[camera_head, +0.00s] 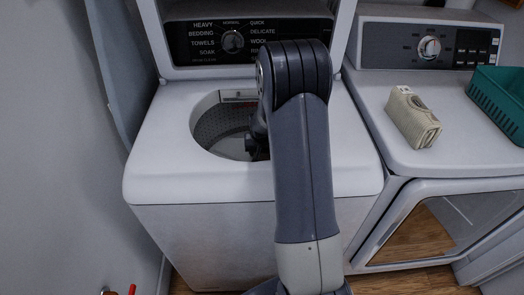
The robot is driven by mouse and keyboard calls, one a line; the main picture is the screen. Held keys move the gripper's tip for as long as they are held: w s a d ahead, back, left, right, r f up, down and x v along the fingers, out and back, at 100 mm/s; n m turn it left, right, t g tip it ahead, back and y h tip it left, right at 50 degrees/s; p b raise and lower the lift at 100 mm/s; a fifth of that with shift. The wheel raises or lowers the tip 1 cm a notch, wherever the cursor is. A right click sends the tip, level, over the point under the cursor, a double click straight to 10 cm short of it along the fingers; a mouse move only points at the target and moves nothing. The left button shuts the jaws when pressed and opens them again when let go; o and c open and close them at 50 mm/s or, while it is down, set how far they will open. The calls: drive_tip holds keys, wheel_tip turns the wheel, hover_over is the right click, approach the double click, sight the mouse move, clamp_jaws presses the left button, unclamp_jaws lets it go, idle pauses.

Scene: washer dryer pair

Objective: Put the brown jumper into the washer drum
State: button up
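The washer (160,140) is a white top-loader with a dark control panel along its back. Its round top opening is uncovered and shows the perforated metal drum (215,122). My arm reaches across the washer's front, and my gripper (252,148) is dark and sits at the right part of the opening. It is partly hidden behind my arm, so its fingers and whether they hold anything cannot be made out. I cannot clearly see a brown jumper; my arm hides the right side of the opening.
The white dryer (465,150) stands to the right, with a beige folded bundle (413,117) and a green basket (500,98) on top. A pale blue-grey panel (122,70) stands at the washer's left by the wall. A wooden floor shows below.

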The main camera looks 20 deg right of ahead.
drive_tip(key=shift+f+b, duration=0.4)
drive_tip(key=shift+f, duration=0.2)
drive_tip(key=o, duration=1.4)
drive_tip(key=shift+r, duration=0.15)
drive_tip(key=shift+r, duration=0.2)
drive_tip(key=p+v, duration=0.1)
drive_tip(key=v, duration=1.1)
drive_tip(key=shift+s+r, duration=0.1)
drive_tip(key=shift+r, duration=0.2)
drive_tip(key=shift+f, duration=0.15)
